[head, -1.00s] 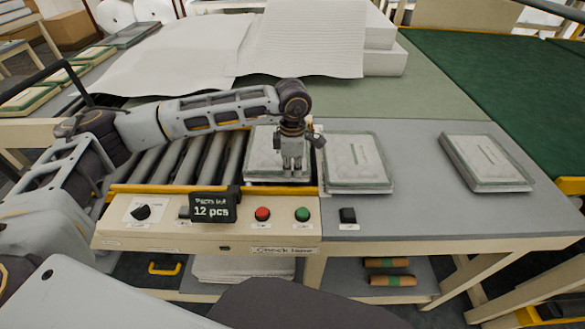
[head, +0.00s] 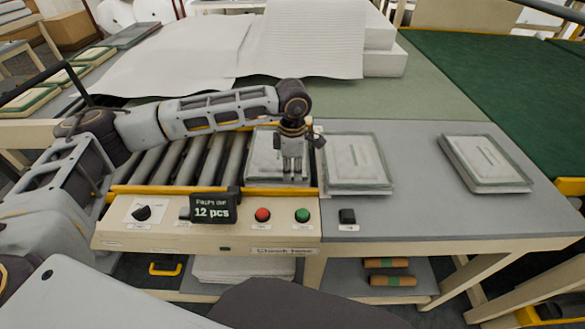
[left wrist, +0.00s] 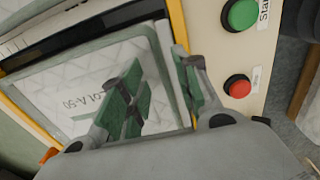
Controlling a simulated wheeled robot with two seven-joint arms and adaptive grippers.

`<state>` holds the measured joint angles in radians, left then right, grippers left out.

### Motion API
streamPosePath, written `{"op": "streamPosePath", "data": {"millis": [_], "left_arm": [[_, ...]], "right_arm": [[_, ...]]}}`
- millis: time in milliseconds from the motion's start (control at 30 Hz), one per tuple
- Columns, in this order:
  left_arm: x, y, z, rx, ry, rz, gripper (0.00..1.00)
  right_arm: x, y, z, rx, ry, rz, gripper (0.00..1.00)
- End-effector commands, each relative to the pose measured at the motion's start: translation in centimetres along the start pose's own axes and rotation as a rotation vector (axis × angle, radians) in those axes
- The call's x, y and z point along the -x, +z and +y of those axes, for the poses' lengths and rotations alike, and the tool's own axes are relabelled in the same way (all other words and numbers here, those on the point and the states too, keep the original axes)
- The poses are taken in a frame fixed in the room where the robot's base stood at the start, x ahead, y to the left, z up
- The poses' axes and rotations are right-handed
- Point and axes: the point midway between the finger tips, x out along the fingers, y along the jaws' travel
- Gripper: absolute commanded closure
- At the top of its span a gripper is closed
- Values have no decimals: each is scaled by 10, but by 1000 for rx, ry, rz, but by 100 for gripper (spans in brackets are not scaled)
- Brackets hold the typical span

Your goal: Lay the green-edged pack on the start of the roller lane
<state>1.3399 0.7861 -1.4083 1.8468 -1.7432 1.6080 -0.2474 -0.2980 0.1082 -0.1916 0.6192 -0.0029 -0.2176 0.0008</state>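A pale quilted pack with a green edge (head: 262,165) lies flat at the right-hand end of the roller lane (head: 187,158), between its yellow rails. Its green rim and printed lot text show in the left wrist view (left wrist: 60,98). My left gripper (head: 292,168) points down over the right part of this pack. In the left wrist view the green-padded fingers (left wrist: 165,95) stand apart, one over the pack's top and one by its edge. Whether they touch the pack is unclear. My right gripper is not in view.
Similar pale packs with greenish edges lie on the grey table, one beside the lane (head: 354,165) and one farther right (head: 487,162). The control panel in front has a red button (head: 262,215), a green button (head: 302,215) and a display (head: 212,208). Table between the packs is clear.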

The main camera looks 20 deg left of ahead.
Motion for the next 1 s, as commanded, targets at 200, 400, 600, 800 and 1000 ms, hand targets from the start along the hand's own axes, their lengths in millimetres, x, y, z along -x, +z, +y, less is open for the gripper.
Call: {"op": "streamPosePath", "data": {"millis": [200,400,600,800,1000], "left_arm": [[14,0,1,1,3,-2,68],[42,0,1,1,2,-1,68],[73,0,1,0,3,-1,68],[102,0,0,-1,2,-1,68],[121,0,0,0,1,1,68]], "right_arm": [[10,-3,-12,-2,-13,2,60],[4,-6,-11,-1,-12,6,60],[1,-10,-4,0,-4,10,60],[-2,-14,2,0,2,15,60],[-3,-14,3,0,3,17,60]]}}
